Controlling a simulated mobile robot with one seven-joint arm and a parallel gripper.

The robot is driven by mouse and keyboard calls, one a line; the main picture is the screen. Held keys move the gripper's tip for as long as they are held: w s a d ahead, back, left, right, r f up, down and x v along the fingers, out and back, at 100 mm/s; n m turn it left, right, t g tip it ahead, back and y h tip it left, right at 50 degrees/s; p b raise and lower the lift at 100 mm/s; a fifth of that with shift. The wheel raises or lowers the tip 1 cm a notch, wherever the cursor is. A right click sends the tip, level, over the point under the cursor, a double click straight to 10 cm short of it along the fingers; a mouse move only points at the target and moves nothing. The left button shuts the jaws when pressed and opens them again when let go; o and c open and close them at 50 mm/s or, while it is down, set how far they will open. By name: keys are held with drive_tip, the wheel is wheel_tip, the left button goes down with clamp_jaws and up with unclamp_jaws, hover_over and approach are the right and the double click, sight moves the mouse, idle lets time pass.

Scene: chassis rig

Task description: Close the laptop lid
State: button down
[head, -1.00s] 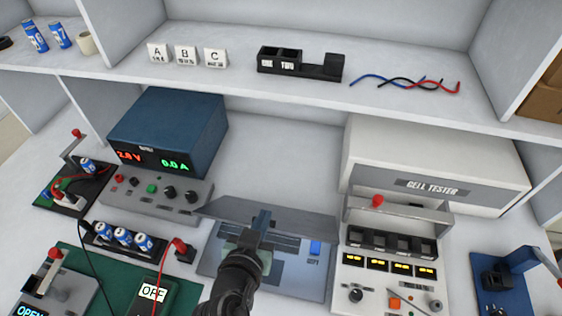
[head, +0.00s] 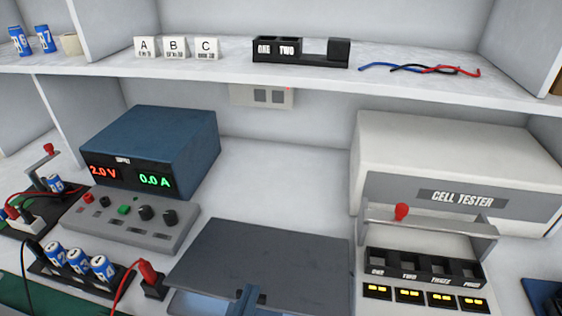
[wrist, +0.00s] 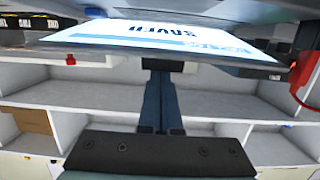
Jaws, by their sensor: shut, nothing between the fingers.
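The laptop's dark grey lid (head: 265,258) is tilted well forward over its base (head: 197,303). I see the lid's outer back in the head view, and only a lit strip of the base under its front edge. In the wrist view the screen (wrist: 190,36) is lit, with upside-down writing. My gripper (head: 246,294) is at the lid's front edge, at the bottom of the head view. Its fingers (wrist: 163,68) are shut and empty, reaching to the lid's edge in the wrist view. Whether they touch it I cannot tell.
A blue power supply (head: 150,150) stands left, with a grey control panel (head: 130,218) before it. The cell tester (head: 455,170) and its slotted fixture (head: 425,262) stand close on the right. A shelf (head: 225,72) crosses above. The counter behind the lid is clear.

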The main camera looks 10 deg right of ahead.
drive_tip(key=shift+s+a+f+b, duration=0.1)
drive_tip(key=shift+s+f+b, duration=0.15)
drive_tip(key=shift+f+b, duration=0.5)
drive_tip(key=shift+s+a+f+b, duration=0.1)
drive_tip(key=shift+s+f+b, duration=0.15)
drive_tip(key=shift+f+b, duration=0.5)
drive_tip(key=shift+f, duration=0.1)
